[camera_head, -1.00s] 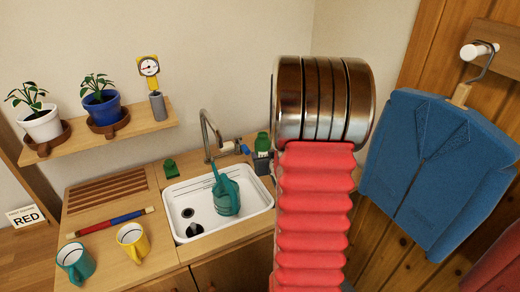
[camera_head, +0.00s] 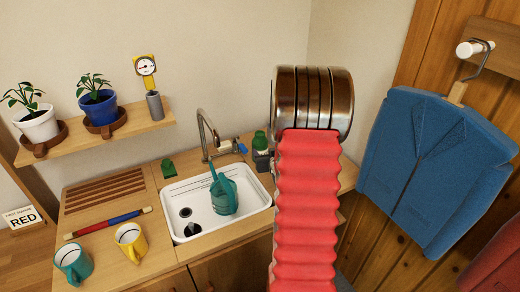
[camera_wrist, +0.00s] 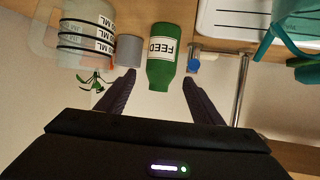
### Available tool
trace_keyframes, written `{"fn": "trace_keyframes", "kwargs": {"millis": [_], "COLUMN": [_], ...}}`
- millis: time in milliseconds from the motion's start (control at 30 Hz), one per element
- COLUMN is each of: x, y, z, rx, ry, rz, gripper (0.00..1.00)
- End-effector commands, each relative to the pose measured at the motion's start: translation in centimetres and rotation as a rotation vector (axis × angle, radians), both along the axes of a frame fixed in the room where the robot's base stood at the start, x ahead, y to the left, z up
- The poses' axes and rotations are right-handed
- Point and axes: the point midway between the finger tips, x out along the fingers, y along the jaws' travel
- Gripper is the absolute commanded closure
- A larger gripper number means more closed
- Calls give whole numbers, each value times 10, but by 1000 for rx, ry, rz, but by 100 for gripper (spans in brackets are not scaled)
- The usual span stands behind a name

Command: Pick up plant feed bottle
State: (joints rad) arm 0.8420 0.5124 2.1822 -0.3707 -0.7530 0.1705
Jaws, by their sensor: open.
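The plant feed bottle (camera_wrist: 162,70) is green with a white FEED label. In the wrist view it appears upside down, in line with the gap between the fingers of my gripper (camera_wrist: 160,77). The fingers are open, one on each side of it in the picture, and it is not gripped. How far apart they are in depth is hard to tell. In the head view, a green bottle (camera_head: 260,140) shows at the counter's back, right of the tap, beside my arm. My gripper is hidden there behind my red arm sleeve.
A clear measuring jug (camera_wrist: 85,35) with ML bands and a grey cylinder (camera_wrist: 128,49) stand close beside the bottle. The tap (camera_head: 204,135), white sink (camera_head: 183,191) and teal watering can (camera_head: 223,195) are to the left. A blue jacket (camera_head: 440,165) hangs right.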

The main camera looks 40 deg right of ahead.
Motion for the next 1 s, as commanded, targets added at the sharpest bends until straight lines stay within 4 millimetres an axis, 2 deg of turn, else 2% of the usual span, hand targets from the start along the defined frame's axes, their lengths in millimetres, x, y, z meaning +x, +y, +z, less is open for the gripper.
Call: {"fn": "trace_keyframes", "kwargs": {"millis": [300, 767, 1000], "x": [30, 35, 54], "y": [-19, -21, -30], "z": [-15, -17, -25], "rx": [0, 0, 0], "ry": [0, 0, 0], "rz": [0, 1, 2], "gripper": [39, 39, 39]}}
